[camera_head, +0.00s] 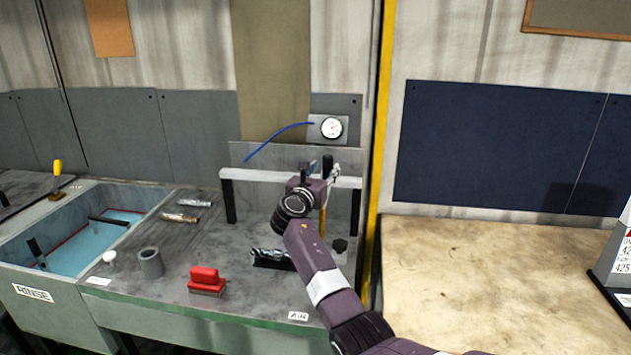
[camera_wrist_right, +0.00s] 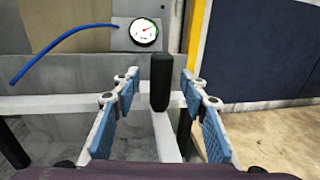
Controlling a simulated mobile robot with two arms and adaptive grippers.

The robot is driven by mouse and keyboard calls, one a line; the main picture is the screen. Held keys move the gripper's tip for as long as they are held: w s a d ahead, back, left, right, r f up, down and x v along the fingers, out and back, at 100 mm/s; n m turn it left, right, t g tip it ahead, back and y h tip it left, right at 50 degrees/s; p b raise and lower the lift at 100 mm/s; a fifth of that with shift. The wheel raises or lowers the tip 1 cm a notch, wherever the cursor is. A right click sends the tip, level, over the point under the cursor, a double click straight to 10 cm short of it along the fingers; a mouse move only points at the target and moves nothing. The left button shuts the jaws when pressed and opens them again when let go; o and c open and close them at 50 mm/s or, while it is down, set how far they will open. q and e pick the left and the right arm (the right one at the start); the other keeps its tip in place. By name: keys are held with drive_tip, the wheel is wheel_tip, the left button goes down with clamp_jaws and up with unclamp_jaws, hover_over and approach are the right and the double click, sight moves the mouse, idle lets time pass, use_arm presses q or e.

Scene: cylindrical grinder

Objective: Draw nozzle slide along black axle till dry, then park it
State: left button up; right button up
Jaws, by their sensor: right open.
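My right gripper (camera_head: 321,168) is open at the white rail (camera_head: 265,176). In the right wrist view its blue-padded fingers stand on either side of an upright black handle (camera_wrist_right: 160,82), with a gap on both sides. The handle, likely the nozzle slide's, also shows in the head view (camera_head: 328,165). A narrow orange part (camera_head: 322,222) hangs below the gripper, mostly hidden by my arm. A dark rack (camera_head: 270,262) with a shiny piece lies on the bench, partly behind my arm. I cannot tell whether this is the black axle. My left gripper is out of view.
A gauge (camera_head: 331,128) and a blue hose (camera_head: 280,138) are behind the rail. The rinse tank (camera_head: 52,290) is further left. A yellow post (camera_head: 381,150) stands close right.

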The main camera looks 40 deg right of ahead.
drive_tip(key=v, duration=0.8)
drive_tip(key=shift+a+f, duration=0.1)
